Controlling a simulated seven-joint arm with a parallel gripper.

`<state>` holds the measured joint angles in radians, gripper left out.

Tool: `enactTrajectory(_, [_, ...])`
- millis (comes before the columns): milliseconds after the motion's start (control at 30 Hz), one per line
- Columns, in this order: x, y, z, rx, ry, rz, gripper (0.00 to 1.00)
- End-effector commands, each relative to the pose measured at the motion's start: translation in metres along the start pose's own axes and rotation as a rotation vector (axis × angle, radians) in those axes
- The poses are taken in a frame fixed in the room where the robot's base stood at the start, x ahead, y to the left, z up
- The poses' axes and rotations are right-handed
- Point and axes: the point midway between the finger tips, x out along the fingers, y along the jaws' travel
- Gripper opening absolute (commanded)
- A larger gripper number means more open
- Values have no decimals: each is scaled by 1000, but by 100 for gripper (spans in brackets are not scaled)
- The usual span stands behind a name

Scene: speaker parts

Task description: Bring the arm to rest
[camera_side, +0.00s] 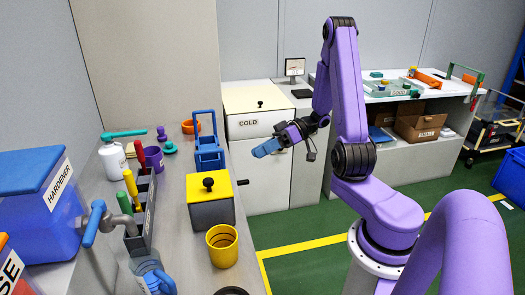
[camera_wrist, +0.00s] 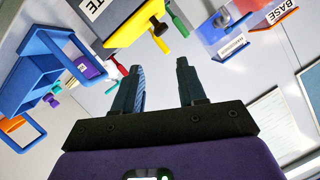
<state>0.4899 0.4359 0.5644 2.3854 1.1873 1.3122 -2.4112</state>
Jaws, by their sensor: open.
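My purple arm stands over the green floor in the side view. My gripper (camera_side: 266,148) has blue fingers and is held up in front of the white COLD cabinet (camera_side: 258,116), pointing left towards the bench. In the wrist view my gripper (camera_wrist: 162,75) shows two dark fingers standing apart with nothing between them. It touches nothing that I can see.
The grey bench (camera_side: 181,222) on the left holds a yellow-lidded box (camera_side: 209,200), a yellow cup (camera_side: 222,246), a blue carrier (camera_side: 208,152), a HARDENER tank (camera_side: 42,205) and a tool rack (camera_side: 141,215). A white bench (camera_side: 440,92) stands at the back right. The air around my gripper is clear.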

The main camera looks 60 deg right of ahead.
Motion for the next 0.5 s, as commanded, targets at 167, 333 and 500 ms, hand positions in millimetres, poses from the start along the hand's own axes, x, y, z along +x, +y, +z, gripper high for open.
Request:
enactTrajectory(167, [7, -8, 0, 10, -40, -36, 41])
enactTrajectory(333, [27, -38, 7, 51, -205, -150, 41])
enactTrajectory(500, [42, -76, 20, 93, -429, -250, 41])
